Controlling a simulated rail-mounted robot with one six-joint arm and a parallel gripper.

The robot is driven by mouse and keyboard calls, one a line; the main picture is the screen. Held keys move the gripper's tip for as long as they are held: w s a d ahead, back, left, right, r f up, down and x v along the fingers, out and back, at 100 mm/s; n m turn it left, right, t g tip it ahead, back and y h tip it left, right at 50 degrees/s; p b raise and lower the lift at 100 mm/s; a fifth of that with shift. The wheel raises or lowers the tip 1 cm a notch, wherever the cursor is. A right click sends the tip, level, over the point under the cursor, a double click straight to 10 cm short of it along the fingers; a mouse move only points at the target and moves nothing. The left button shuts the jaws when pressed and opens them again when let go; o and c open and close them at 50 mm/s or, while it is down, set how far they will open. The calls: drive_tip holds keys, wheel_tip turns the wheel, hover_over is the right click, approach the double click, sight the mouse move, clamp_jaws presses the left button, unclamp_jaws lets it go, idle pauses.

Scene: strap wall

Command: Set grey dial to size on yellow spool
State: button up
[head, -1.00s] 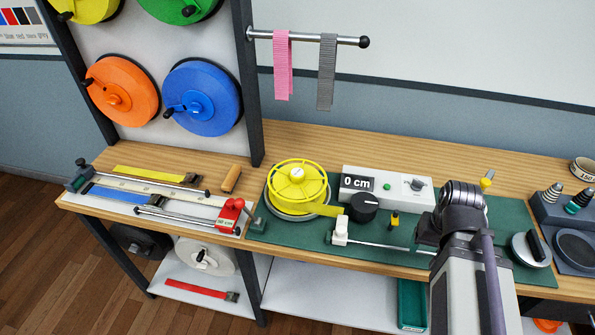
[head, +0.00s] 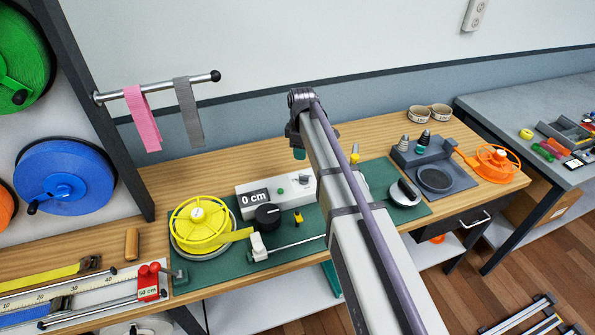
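The yellow spool (head: 196,228) lies on the green mat, with a small white label on its hub; its writing is too small to read. A small grey dial (head: 304,180) is on the box's right part. A larger black knob (head: 267,215) is in front of the box. My gripper (head: 299,150) is at the far end of my raised arm, right of the box in the picture. Its fingers are mostly hidden, and a small teal patch shows below the wrist.
The green mat (head: 215,271) also holds a white slider post (head: 258,246) on a rod and a silver disc (head: 404,194). A grey stand (head: 452,158) with cone-shaped tools and an orange reel (head: 495,162) are at right. Straps (head: 187,112) hang behind.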

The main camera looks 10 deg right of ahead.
sight(302, 175)
drive_tip(key=f+b, duration=1.1)
drive_tip(key=shift+s+d, duration=0.1)
drive_tip(key=shift+d, duration=0.1)
drive_tip(key=shift+r, duration=0.1)
drive_tip(key=shift+c, duration=0.2)
clamp_jaws()
